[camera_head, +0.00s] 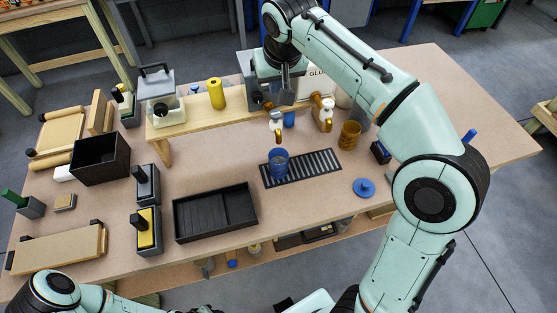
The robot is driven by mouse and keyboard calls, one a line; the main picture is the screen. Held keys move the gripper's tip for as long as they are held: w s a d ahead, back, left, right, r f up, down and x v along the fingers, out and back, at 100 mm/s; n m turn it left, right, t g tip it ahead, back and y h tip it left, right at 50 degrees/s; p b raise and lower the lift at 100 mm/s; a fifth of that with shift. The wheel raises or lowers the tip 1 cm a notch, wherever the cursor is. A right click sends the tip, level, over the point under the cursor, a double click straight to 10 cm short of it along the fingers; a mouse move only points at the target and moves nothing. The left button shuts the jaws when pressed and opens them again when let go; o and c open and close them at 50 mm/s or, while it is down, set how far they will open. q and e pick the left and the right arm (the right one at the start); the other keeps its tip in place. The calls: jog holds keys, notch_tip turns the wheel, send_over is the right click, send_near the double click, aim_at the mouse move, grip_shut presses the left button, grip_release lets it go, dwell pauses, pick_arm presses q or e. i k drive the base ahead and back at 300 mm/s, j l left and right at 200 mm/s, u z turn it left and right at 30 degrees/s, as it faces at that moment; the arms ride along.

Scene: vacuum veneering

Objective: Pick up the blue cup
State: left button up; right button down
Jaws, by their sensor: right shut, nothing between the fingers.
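The blue cup (279,165) stands upright on a black ribbed mat (318,166) near the middle of the table. My right gripper (286,88) is shut and empty. It shows behind and above the cup, in front of the shelf and the glue container, apart from the cup. My left arm shows only in part at the bottom left edge, and its gripper is out of view.
A wooden shelf (236,117) with a yellow roll (216,94) stands at the back. An amber cup (349,135) and a blue round lid (364,187) are to the right. A black tray (215,212) lies left of the mat. The table's front right is clear.

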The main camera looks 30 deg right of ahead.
aim_at(277, 158)
jog(key=k, duration=1)
